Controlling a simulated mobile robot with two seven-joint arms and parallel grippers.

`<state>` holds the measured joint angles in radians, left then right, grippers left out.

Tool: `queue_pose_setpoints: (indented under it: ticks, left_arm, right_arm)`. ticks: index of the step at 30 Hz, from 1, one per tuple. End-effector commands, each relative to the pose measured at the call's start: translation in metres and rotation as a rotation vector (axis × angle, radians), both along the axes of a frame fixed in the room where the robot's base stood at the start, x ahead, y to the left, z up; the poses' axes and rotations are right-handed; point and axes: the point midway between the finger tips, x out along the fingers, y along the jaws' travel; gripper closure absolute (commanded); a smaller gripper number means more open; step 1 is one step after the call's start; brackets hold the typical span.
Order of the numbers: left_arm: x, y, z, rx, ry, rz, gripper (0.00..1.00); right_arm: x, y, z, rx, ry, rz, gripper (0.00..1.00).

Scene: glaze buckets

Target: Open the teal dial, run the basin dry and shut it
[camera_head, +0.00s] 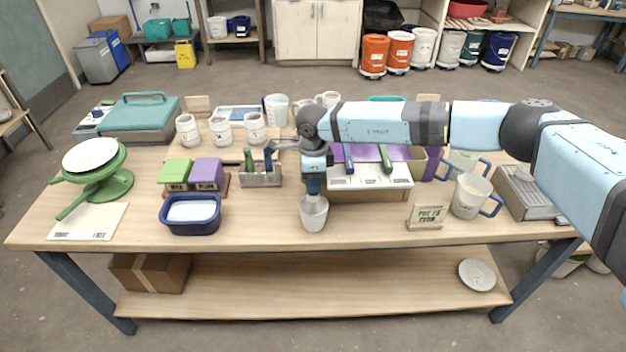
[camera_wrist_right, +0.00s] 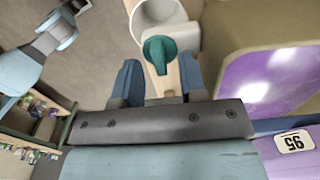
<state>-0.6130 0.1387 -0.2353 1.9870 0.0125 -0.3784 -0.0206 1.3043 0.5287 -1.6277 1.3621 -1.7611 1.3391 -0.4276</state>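The teal dial (camera_wrist_right: 158,50) shows in the wrist view, ahead of and between the fingers of my right gripper (camera_wrist_right: 160,80). The fingers stand apart, and I see no clear contact with it. In the head view my right gripper (camera_head: 314,186) points down above a pale cup (camera_head: 314,214), and the dial is hidden there. The cup also shows in the wrist view (camera_wrist_right: 152,12), beyond the dial. A tan-rimmed basin (camera_wrist_right: 225,48) with glossy purple inside seems to stand beside the fingers. My left arm shows small in the wrist view; its gripper (camera_wrist_right: 74,8) is too small to read.
A white panel (camera_head: 370,182) with blue and green handles lies right of my right gripper. A mug (camera_head: 468,195) and small sign (camera_head: 427,216) stand right. The front table strip between tub and cup is clear.

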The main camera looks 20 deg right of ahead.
Motion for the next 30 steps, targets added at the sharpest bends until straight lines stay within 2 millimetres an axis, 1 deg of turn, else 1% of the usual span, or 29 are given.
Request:
queue_pose_setpoints:
  ticks: [3, 6, 13, 14, 15, 17, 18, 19, 25, 30]
  left_arm:
    - [0.0002, 0.0001, 0.0018, 0.000, -0.001, 0.000, 1.00]
    - [0.0006, 0.0001, 0.0031, -0.001, -0.004, 0.000, 1.00]
    - [0.0014, 0.0000, 0.0057, -0.002, -0.009, 0.000, 1.00]
    - [0.0014, 0.0000, 0.0058, -0.002, -0.009, 0.000, 1.00]
    - [0.0014, 0.0000, 0.0060, -0.003, -0.010, 0.000, 1.00]
    - [0.0014, 0.0000, 0.0061, -0.003, -0.010, 0.000, 1.00]
    - [0.0014, 0.0000, 0.0061, -0.003, -0.010, 0.000, 1.00]
    - [0.0013, 0.0001, 0.0060, -0.002, -0.009, 0.000, 1.00]
    - [0.0011, 0.0002, 0.0050, -0.002, -0.009, 0.000, 1.00]
    - [0.0008, 0.0003, -0.0008, -0.002, -0.007, 0.000, 1.00]
  right_arm:
    - [0.0001, 0.0004, -0.0087, 0.000, 0.000, 0.000, 0.62]
    - [0.0002, 0.0006, -0.0119, 0.001, 0.000, 0.000, 0.62]
    - [0.0001, 0.0004, -0.0126, 0.001, 0.000, 0.000, 0.62]
    - [0.0000, 0.0004, -0.0126, 0.001, 0.000, 0.000, 0.66]
    - [0.0001, 0.0004, -0.0125, 0.001, 0.000, 0.000, 0.76]
    - [0.0001, 0.0003, -0.0125, 0.001, 0.000, 0.000, 0.89]
    - [0.0001, 0.0003, -0.0125, 0.001, 0.000, 0.000, 0.98]
    - [0.0001, 0.0003, -0.0125, 0.001, 0.000, 0.000, 1.00]
    - [0.0000, 0.0002, -0.0127, 0.001, 0.000, 0.004, 1.00]
    - [0.0002, -0.0001, -0.0139, 0.000, 0.000, 0.038, 1.00]
